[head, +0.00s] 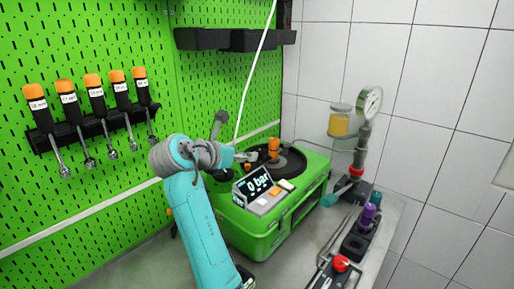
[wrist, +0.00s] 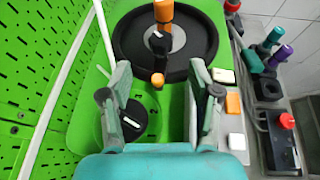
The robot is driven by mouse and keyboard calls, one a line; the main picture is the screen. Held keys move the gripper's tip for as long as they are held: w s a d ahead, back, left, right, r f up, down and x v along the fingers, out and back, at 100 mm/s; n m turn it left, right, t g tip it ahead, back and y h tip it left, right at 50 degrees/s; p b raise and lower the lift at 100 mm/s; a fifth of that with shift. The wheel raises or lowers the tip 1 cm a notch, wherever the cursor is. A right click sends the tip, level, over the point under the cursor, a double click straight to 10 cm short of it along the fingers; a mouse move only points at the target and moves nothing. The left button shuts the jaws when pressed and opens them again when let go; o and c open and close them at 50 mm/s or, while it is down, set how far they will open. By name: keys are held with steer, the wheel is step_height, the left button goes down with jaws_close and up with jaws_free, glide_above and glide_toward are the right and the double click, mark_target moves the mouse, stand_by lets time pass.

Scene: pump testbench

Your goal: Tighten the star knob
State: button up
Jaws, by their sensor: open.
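My gripper (wrist: 160,76) is open, its two grey fingers pointing at the green pump case (wrist: 88,98). In the head view my gripper (head: 246,157) is above the back left part of the case (head: 280,231). A black dial (wrist: 136,121) with a white mark lies by the left finger, partly hidden. A red knob (head: 341,263) stands on the bench fixture at right. I cannot tell which part is the star knob.
A display reading 0 bar (head: 257,185) is on the case. A gauge (head: 371,102) and purple and teal fittings (head: 369,212) stand at right. Orange-handled tools (head: 95,95) hang on the green pegboard at left. A white hose (head: 256,66) runs down beside my gripper.

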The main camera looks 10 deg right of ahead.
mark_target(258, 152)
steer(key=x, duration=1)
steer(key=shift+d+f, duration=0.1)
steer(key=shift+f, duration=0.1)
steer(key=c, duration=1.2)
